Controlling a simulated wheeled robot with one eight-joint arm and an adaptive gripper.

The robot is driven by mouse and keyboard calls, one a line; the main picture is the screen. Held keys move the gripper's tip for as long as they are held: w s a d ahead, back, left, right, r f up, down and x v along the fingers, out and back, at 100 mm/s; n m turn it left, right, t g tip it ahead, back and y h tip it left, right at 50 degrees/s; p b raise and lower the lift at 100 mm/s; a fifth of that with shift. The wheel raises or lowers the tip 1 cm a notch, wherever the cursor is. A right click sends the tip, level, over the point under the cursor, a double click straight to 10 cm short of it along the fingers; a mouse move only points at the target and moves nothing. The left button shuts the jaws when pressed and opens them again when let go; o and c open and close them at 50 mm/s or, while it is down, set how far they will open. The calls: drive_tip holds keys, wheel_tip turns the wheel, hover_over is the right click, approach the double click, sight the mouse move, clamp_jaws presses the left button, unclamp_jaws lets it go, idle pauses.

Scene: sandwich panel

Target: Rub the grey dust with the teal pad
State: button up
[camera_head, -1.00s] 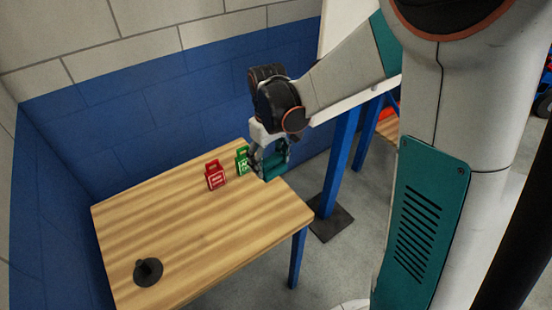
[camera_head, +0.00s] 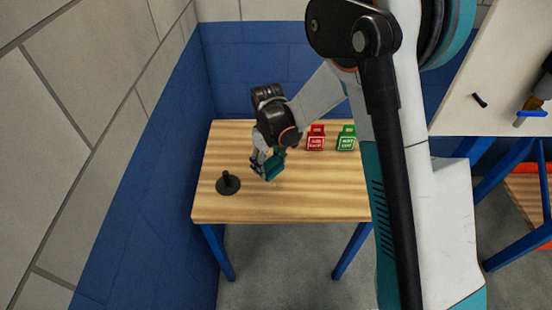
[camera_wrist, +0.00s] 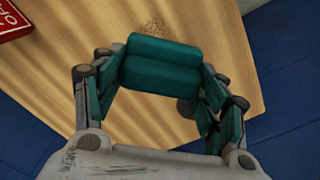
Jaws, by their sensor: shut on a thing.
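My gripper (camera_head: 266,165) is shut on the teal pad (camera_head: 275,171), which lies between its fingertips over the wooden table. In the wrist view the pad (camera_wrist: 160,62) is a rounded teal block gripped from both sides. A small speckled patch, which looks like the grey dust (camera_wrist: 153,27), lies on the table just beyond the pad. The pad appears held above the table; the exact gap cannot be told.
The wooden table (camera_head: 325,199) has a black disc with a knob (camera_head: 228,183) at left. A red tag (camera_head: 316,142) and a green tag (camera_head: 346,142) stand at the back right. A blue wall (camera_head: 160,180) borders the table. The table's front middle is clear.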

drive_tip(key=shift+f+b, duration=1.95)
drive_tip(key=shift+f, duration=1.85)
drive_tip(key=shift+d, duration=0.2)
drive_tip(key=shift+c, duration=0.3)
drive_tip(key=shift+s+d+f+p, duration=0.15)
drive_tip(key=shift+d+p, duration=0.3)
drive_tip(key=shift+d, duration=1.1)
drive_tip(key=shift+c, duration=0.5)
drive_tip(key=shift+d, duration=0.4)
drive_tip(key=shift+a, duration=1.4)
drive_tip(key=shift+w+a, duration=0.2)
drive_tip(key=shift+a, duration=0.6)
wheel_tip(320, 180, up, 4)
drive_tip(key=shift+d+f+p, duration=0.15)
drive_tip(key=shift+p, duration=0.45)
drive_tip(key=shift+r, duration=0.3)
drive_tip(key=shift+r+p, duration=1.2)
drive_tip(key=shift+r, duration=0.75)
